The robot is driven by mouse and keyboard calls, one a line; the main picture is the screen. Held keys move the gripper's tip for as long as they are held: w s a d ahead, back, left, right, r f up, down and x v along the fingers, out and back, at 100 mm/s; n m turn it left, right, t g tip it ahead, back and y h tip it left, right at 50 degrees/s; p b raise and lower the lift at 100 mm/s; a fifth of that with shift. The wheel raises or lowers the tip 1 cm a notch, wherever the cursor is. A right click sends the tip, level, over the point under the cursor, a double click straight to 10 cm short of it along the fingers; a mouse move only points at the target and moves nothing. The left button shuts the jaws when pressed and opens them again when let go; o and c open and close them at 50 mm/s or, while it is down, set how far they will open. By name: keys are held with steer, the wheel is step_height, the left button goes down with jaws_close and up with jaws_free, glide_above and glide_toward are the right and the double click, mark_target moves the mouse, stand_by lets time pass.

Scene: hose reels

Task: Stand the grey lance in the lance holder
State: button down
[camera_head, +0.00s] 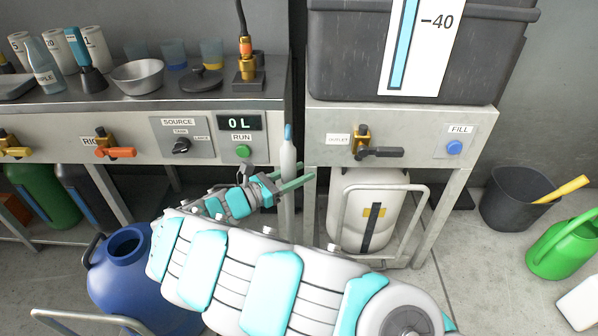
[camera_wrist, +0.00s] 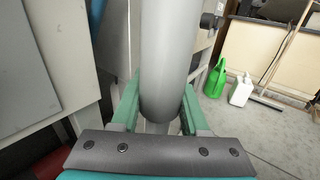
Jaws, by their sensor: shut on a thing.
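The grey lance (camera_head: 288,160) is a pale grey upright cylinder with a blue tip, in front of the gap between the two benches. My gripper (camera_head: 290,184) has its green fingers closed around it. In the wrist view the lance (camera_wrist: 165,60) is a thick grey tube between the green fingers (camera_wrist: 158,108), and its lower end narrows and is partly hidden. I cannot clearly make out the lance holder. A brass fitting (camera_head: 246,66) with an orange band and a black hose stands in a dark block on the left bench.
The left bench (camera_head: 130,92) carries bottles, a bowl and cups. The right bench (camera_head: 320,120) bears a dark tank (camera_head: 340,45). A white container (camera_head: 355,190) in a frame and a blue jug (camera_head: 130,270) stand low near my arm. A green watering can (camera_head: 560,245) is at right.

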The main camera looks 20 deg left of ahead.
steer(key=shift+c, duration=1.6)
jaws_free()
steer(key=shift+s+a, duration=0.1)
steer(key=v, duration=0.7)
steer(key=shift+s+a, duration=0.2)
